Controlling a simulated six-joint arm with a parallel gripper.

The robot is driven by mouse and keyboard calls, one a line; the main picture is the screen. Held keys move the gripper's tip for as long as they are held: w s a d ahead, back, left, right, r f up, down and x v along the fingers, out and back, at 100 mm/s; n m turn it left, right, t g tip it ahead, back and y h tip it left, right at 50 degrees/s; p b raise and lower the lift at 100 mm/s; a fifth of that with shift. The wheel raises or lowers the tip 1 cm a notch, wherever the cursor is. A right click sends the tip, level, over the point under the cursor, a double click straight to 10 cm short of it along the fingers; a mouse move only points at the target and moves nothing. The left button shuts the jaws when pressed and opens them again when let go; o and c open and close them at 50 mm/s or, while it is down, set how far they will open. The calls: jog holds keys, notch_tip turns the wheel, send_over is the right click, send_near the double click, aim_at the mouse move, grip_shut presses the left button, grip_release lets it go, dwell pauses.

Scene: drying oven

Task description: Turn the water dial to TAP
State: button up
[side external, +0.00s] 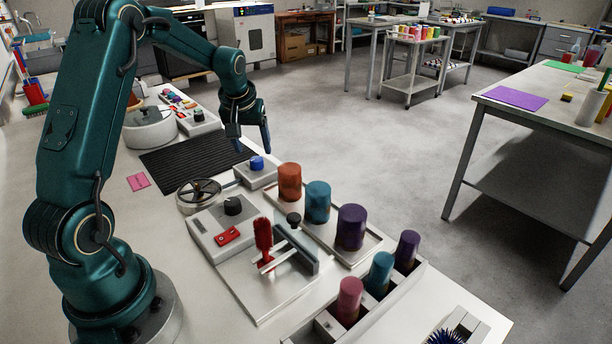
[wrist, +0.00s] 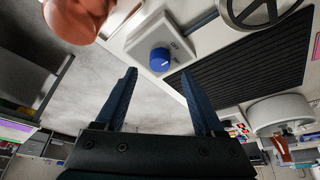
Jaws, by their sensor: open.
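The water dial (side external: 257,163) is a blue round knob on a small light-grey box (side external: 246,178) at the bench edge. My gripper (side external: 250,142) hangs above the box with fingers pointing down. It also shows in the wrist view (wrist: 158,76), its two blue fingers apart with nothing between them. The gripper appears separate from the dial. The dial's exact setting cannot be told.
A black ribbed mat (side external: 190,160) and a grey handwheel (side external: 198,190) lie beside the dial box. An orange cylinder (side external: 290,182) stands close by on a tray, with teal and purple ones. A device with a red-handled lever (side external: 263,238) is nearer the front.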

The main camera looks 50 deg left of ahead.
aim_at(255, 160)
jog(key=shift+x, duration=2.3)
jog(key=shift+c, duration=0.2)
grip_shut()
jog(key=shift+m, duration=0.3)
jog(key=m+h, duration=0.1)
jog(key=m, duration=0.1)
jog(key=m+t+h, duration=0.1)
jog(key=m, duration=0.2)
jog(key=shift+s+a, duration=0.15)
jog(key=m+h, duration=0.1)
jog(key=m, duration=0.2)
jog(key=m+h, duration=0.1)
jog(key=m, duration=0.2)
jog(key=shift+a, duration=0.1)
